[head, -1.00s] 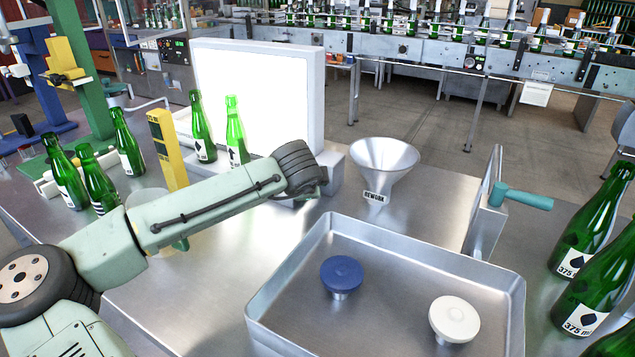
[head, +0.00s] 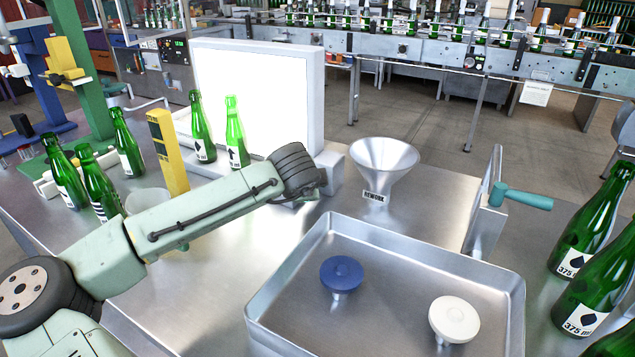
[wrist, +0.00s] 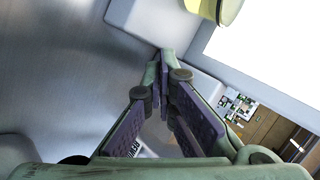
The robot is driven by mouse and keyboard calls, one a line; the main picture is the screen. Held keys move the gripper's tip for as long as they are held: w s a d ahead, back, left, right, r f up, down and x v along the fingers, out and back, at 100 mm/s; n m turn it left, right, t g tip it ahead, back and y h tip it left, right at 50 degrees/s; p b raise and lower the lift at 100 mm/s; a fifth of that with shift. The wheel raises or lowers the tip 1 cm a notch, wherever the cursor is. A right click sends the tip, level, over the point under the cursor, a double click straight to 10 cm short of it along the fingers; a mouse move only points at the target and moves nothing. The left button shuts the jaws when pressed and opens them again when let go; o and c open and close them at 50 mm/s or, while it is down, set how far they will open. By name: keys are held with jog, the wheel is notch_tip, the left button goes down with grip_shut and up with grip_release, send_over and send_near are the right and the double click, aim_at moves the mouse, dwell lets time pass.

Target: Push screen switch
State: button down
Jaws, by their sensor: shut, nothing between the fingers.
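The screen (head: 262,100) is a bright white panel in a pale frame, standing at the back of the steel table. Its pale base (head: 331,172) juts out at the lower right. I cannot make out a separate switch on it in either view. My gripper (wrist: 166,62) is shut and empty in the wrist view, its fingertips close to the edge of the pale base (wrist: 150,18). I cannot tell whether they touch. The lit screen (wrist: 268,45) fills the upper right there. In the head view my wrist hides most of the gripper and part of the base.
Two green bottles (head: 236,135) stand before the screen, beside a yellow post (head: 168,150). A metal funnel (head: 384,165) labelled REWORK stands right of the base. A steel tray (head: 400,252) with a blue knob (head: 341,272) and a white knob (head: 455,318) is in front.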

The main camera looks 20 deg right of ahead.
jog(key=shift+s+a, duration=2)
jog(key=shift+a, duration=0.05)
